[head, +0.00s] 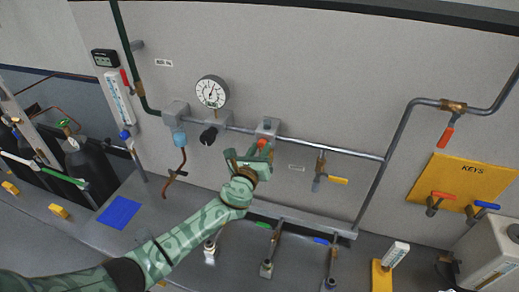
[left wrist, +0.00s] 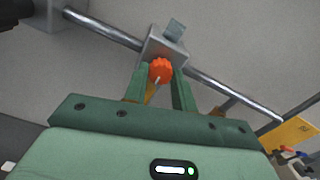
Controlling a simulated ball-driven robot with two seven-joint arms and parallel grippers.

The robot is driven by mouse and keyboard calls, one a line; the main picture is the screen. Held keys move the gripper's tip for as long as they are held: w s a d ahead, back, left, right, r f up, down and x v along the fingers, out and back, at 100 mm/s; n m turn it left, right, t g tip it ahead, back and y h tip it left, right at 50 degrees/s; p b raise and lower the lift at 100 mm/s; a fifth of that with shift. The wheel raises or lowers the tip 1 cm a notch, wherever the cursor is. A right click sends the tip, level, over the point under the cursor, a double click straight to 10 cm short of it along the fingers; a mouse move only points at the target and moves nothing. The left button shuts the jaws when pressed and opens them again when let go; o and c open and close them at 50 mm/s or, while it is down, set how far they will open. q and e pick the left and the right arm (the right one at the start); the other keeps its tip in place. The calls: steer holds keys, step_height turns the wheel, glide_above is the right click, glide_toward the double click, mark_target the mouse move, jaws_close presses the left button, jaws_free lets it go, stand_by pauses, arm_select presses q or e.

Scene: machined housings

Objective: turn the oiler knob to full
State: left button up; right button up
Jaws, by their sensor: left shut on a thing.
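The oiler is a grey block (head: 267,127) on the horizontal pipe, and it also shows in the left wrist view (left wrist: 166,45). Its orange-red knob (left wrist: 160,71) faces my left wrist camera, with a small pale mark near its lower edge. The knob shows as a small red patch in the head view (head: 262,143). My green left gripper (left wrist: 161,78) has one finger on each side of the knob and is shut on it. The fingers hide the knob's sides. A yellowish part shows between the fingers below the knob. My right gripper is out of view.
A yellow-handled valve (head: 337,180) hangs to the right. Several fittings stand on the grey bench below, near a blue mat (head: 118,212).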

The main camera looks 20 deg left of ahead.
arm_select(q)
steer(key=shift+f, duration=0.15)
steer(key=o, duration=1)
steer(key=s, duration=1.6)
steer(key=shift+s+a+b, duration=0.2)
steer(key=shift+a+b, duration=0.1)
steer(key=shift+b, duration=0.1)
